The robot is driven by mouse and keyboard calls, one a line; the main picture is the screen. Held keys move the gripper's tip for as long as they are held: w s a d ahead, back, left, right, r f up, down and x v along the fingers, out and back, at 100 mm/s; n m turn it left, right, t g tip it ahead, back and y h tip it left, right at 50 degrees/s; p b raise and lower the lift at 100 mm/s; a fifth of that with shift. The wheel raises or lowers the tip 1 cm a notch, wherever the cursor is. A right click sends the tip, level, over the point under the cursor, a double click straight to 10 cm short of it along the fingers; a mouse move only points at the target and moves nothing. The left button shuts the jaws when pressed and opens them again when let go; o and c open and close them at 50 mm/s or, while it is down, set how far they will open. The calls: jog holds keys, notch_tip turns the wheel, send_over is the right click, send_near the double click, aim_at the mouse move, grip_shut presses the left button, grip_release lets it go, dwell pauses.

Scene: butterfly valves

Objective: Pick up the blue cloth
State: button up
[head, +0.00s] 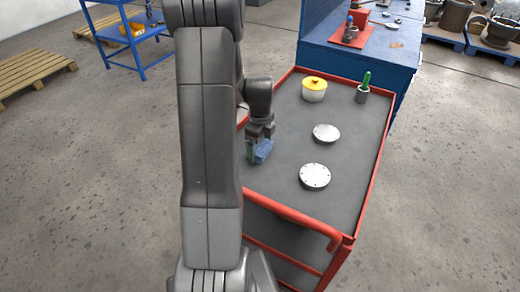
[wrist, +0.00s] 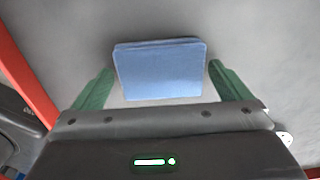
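The blue cloth (wrist: 160,72) is a flat folded rectangle on the grey top of the red-rimmed cart. In the wrist view it lies between the two green fingers of my gripper (wrist: 161,66). The fingers are spread wide, one near each side edge of the cloth. I cannot tell whether either finger touches it. In the head view my gripper (head: 256,151) points down at the cart's left side, and the cloth (head: 264,149) shows partly beside a green finger.
The cart (head: 345,215) also carries two pale round discs (head: 315,176) (head: 326,133), a yellow-lidded white pot (head: 314,89) and a green-handled tool in a grey cup (head: 363,90). A blue workbench (head: 340,59) stands behind it. The cart's red rim runs close to my gripper.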

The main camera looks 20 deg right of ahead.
aim_at(260, 147)
jog(key=c, duration=0.7)
notch_tip(260, 147, up, 10)
jog(key=shift+r, duration=0.1)
